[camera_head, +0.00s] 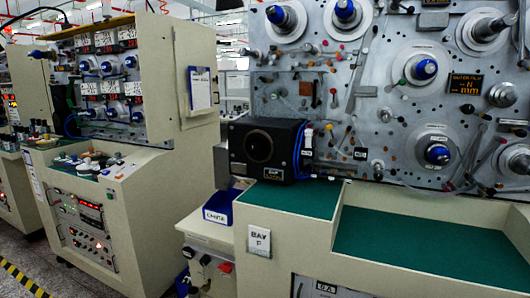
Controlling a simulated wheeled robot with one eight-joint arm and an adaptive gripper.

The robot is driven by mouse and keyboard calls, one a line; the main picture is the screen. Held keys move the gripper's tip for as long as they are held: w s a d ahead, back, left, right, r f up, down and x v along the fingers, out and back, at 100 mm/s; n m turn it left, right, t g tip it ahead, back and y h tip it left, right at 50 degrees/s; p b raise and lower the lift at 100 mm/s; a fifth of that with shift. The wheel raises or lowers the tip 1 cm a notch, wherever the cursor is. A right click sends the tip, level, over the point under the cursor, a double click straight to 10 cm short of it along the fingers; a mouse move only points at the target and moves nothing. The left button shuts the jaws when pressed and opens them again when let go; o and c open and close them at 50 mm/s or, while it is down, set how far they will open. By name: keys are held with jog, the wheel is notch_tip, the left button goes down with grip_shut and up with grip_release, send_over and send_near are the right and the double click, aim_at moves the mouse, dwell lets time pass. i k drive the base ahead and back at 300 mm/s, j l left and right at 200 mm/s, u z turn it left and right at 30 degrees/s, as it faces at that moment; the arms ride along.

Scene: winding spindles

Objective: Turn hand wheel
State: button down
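No part is plainly a hand wheel, and I cannot tell which one the task means. A grey winding panel (400,120) on the right carries several round parts. A larger silver spindle (485,29) sits at the upper right. My gripper is not identifiable in this view.
A cream bench with a green top (400,255) stands below the panel. A black box (268,150) with a round opening sits on its left end. A blue bin (220,207) stands beside it. A second cream machine (110,210) is at left, with floor beyond it.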

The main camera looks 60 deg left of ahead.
aim_at(257, 147)
jog(key=u, duration=2.25)
